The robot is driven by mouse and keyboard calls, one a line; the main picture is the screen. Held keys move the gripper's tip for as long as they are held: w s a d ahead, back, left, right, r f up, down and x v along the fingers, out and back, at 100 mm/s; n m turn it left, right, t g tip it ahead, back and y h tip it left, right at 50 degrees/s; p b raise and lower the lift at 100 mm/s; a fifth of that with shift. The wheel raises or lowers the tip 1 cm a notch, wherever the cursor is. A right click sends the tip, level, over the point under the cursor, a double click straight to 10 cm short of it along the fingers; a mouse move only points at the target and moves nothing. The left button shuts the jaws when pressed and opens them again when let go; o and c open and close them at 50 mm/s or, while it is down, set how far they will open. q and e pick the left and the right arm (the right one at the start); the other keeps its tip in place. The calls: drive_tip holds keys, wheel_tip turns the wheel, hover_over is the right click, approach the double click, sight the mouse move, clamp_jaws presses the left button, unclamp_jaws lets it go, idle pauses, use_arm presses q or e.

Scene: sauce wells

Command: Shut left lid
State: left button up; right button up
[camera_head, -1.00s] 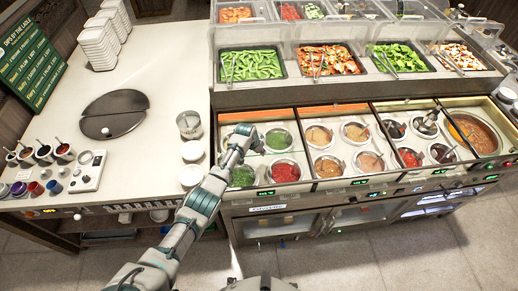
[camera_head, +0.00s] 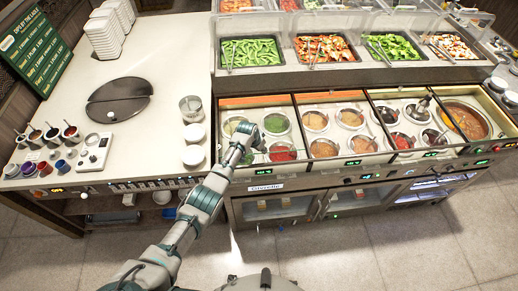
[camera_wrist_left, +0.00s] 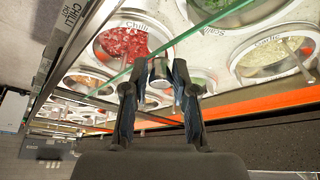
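The left sauce bay (camera_head: 256,108) is in the head view, with green, pale and red sauce pots inside. I cannot make out its lid clearly there. A clear pane with a green edge (camera_wrist_left: 210,22) crosses the left wrist view over the labelled pots; it looks like the left lid's glass. My left gripper (camera_head: 248,135) is over the front left part of this bay. In the left wrist view its two fingers (camera_wrist_left: 154,80) stand apart beside the pane's edge. A small grey part shows between them; I cannot tell whether they touch it. My right gripper is out of view.
More sauce bays (camera_head: 345,125) lie to the right, with ladles in some pots. Food trays (camera_head: 322,48) stand behind. White bowls (camera_head: 193,142) and a metal pot (camera_head: 190,106) stand just left. The white counter (camera_head: 155,60) is mostly clear.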

use_arm(q)
drive_tip(key=o, duration=0.3)
drive_tip(key=shift+d+r, duration=0.25)
drive_tip(key=shift+d, duration=0.2)
drive_tip(key=shift+o, duration=0.2)
drive_tip(key=shift+d+f, duration=0.1)
drive_tip(key=shift+d, duration=0.1)
drive_tip(key=shift+a+r, duration=0.15)
drive_tip(key=shift+r, duration=0.05)
drive_tip(key=v, duration=1.1)
drive_tip(key=shift+d+r, duration=0.25)
drive_tip(key=shift+d, duration=0.1)
drive_tip(key=shift+s+a, duration=0.1)
